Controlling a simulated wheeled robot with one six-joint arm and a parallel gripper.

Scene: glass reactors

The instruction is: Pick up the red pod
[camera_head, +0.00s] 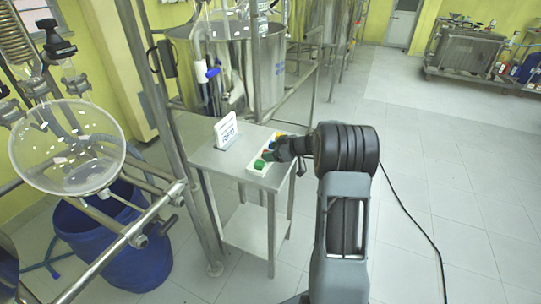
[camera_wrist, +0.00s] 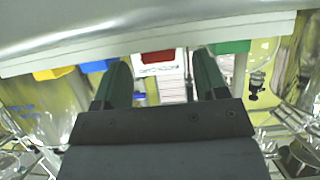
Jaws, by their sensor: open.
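In the wrist view the red pod (camera_wrist: 158,57) sits in the white tray (camera_wrist: 200,36), between a blue pod (camera_wrist: 97,66) and a green pod (camera_wrist: 231,47). My gripper (camera_wrist: 163,75) is open, and its two dark fingers lie to the left and right of the red pod in the picture. I cannot tell whether they touch it. In the head view my gripper (camera_head: 272,154) is at the tray on a small metal table (camera_head: 215,160). The green pod (camera_head: 259,164) shows at the tray's near end; my gripper hides much of the row.
A yellow pod (camera_wrist: 54,73) is at the row's left end in the wrist view. A white sign (camera_head: 226,131) stands on the table, left of the tray. Metal frame posts and a blue bin (camera_head: 110,240) are further left. The floor to the right is mostly clear.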

